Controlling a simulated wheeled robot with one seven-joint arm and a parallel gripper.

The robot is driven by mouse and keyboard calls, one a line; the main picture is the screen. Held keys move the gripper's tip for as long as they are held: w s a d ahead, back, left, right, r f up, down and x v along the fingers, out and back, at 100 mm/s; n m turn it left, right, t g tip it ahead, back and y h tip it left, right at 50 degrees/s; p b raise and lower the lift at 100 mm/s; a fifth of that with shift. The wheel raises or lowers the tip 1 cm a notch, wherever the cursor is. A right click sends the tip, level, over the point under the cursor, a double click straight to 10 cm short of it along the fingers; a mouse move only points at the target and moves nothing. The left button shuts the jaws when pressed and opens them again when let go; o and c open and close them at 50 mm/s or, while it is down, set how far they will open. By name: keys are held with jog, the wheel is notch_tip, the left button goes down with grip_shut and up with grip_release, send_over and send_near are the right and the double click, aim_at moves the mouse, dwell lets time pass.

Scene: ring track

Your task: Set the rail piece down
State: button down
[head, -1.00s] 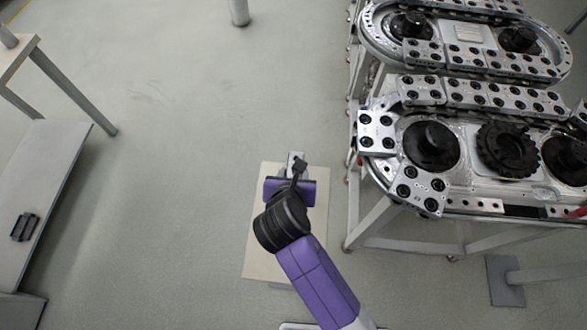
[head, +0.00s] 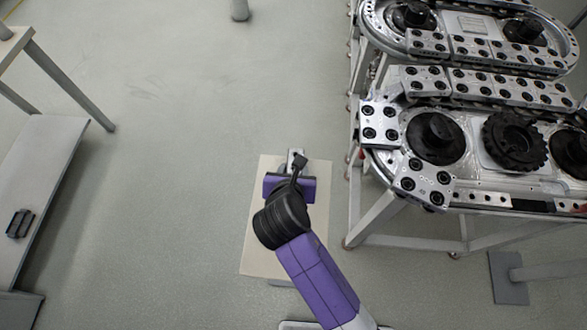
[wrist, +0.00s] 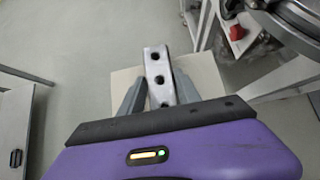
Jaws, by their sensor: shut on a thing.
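The rail piece (wrist: 157,72) is a pale metal bar with several dark round holes, seen in the wrist view between the two grey fingers of my gripper (wrist: 152,90). The fingers are shut on it. In the head view only a small end of the rail piece (head: 296,158) shows beyond my purple gripper (head: 290,180), and the rest is hidden. Below is a beige board-like surface (head: 265,220); it also shows in the wrist view (wrist: 205,75). I cannot tell whether the rail piece touches it.
A ring track (head: 385,150) of metal plates on a white frame stands at the right, close to the beige surface. A grey bench (head: 50,170) with a small dark object (head: 20,223) is at the left. Open floor (head: 180,130) lies between.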

jog(key=shift+f, duration=0.3)
